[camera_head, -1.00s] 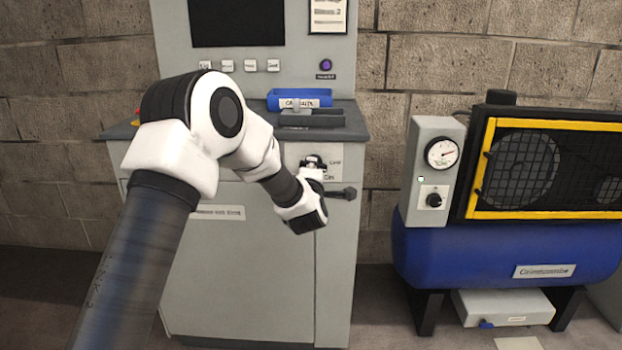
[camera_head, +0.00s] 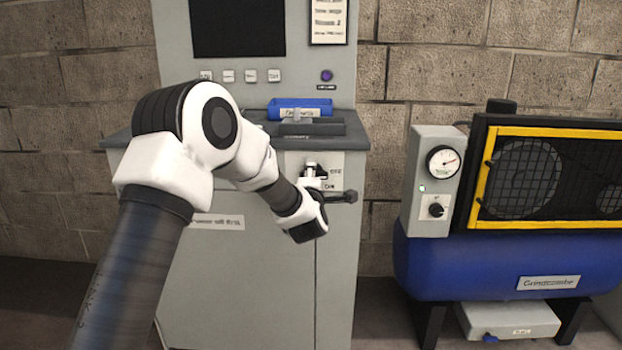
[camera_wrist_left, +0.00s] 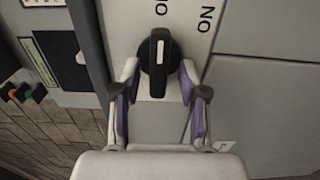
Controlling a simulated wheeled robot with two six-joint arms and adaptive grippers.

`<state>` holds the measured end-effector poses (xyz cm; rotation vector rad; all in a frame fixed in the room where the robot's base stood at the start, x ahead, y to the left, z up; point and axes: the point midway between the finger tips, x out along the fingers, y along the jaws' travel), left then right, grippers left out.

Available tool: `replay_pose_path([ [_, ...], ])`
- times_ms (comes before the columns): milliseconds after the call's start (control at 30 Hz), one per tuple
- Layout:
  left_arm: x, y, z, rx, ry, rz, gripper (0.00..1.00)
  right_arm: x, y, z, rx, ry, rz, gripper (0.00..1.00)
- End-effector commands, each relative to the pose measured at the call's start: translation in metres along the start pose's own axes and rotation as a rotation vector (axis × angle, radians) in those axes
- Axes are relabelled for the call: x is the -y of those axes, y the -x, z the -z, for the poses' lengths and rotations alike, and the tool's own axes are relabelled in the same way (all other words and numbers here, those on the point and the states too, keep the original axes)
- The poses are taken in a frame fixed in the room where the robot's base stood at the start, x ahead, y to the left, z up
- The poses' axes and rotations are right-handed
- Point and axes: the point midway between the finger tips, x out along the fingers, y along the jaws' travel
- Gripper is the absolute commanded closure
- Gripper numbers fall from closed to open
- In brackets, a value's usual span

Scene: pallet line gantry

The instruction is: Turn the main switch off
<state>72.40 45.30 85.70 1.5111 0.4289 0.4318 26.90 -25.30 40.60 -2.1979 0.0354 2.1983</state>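The main switch is a black rotary knob (camera_wrist_left: 157,70) with a white line on its bar, on a pale plate of the grey cabinet. In the left wrist view its bar runs up and down the picture, toward a cut-off label starting with O; the ON label (camera_wrist_left: 207,18) is up and to the right. My left gripper (camera_wrist_left: 159,70) is open, with one finger on each side of the knob; contact cannot be told. In the head view the switch (camera_head: 318,172) is partly hidden by my left gripper (camera_head: 309,185). My right gripper is not in view.
A blue tray (camera_head: 300,103) lies on the cabinet's ledge above. A blue compressor (camera_head: 500,262) with a gauge and a lit green lamp stands to the right, with a gap between.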

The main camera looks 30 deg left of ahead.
Motion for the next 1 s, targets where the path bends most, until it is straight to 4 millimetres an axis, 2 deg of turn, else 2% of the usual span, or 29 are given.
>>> replay_pose_path([
  [233, -0.001, 0.001, 0.000, 0.000, -0.001, -0.002, 0.56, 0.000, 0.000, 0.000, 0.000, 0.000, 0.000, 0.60],
  [333, -0.001, 0.009, -0.001, 0.002, -0.001, 0.000, 0.56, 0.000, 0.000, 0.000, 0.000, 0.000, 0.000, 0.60],
  [467, -0.001, 0.034, 0.000, 0.002, -0.002, 0.000, 0.56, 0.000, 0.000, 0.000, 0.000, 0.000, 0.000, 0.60],
  [600, 0.000, 0.072, -0.001, 0.003, -0.004, 0.001, 0.56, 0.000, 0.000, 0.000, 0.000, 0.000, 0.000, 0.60],
  [733, 0.000, 0.101, -0.001, 0.002, -0.004, -0.001, 0.56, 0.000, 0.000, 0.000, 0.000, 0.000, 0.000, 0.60],
  [867, 0.000, 0.117, 0.000, 0.000, -0.002, 0.000, 0.56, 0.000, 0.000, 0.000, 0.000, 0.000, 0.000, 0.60],
  [1000, 0.000, 0.120, 0.000, -0.001, 0.000, -0.001, 0.56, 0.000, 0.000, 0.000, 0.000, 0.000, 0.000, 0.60],
])
